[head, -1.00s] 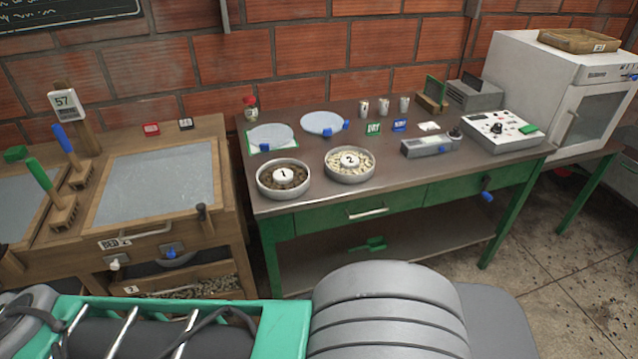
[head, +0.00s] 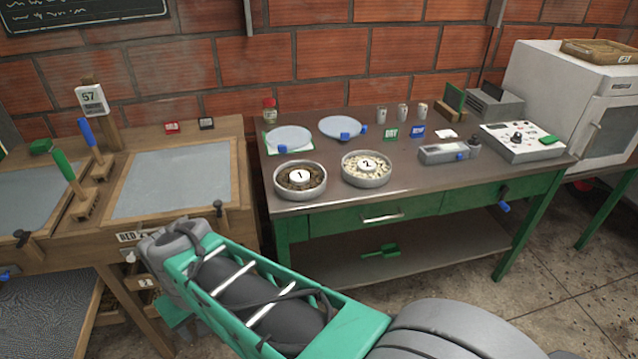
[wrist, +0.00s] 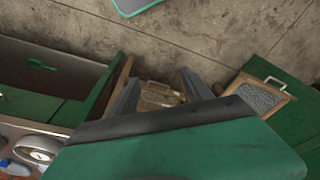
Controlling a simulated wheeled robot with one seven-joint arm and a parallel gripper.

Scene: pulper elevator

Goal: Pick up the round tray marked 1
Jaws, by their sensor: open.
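The round tray marked 1 (head: 300,189) is a shallow grey metal dish with dark brown contents and a white label reading 1. It sits near the front left edge of the dark-topped table (head: 430,183). The round tray marked 2 (head: 366,180), with pale contents, stands just right of it. My gripper (wrist: 160,85) shows in the wrist view with its two grey fingers apart and nothing between them. It points toward the floor area and is away from the tray. The head view shows my arm low in front, but not the fingers.
Two round plates (head: 289,138) with blue parts lie behind the trays. A red-capped jar (head: 270,109), several cups and a grey scale (head: 448,153) stand farther back or right. A wooden bench (head: 90,222) with brushes adjoins on the left. A white oven (head: 570,100) is at right.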

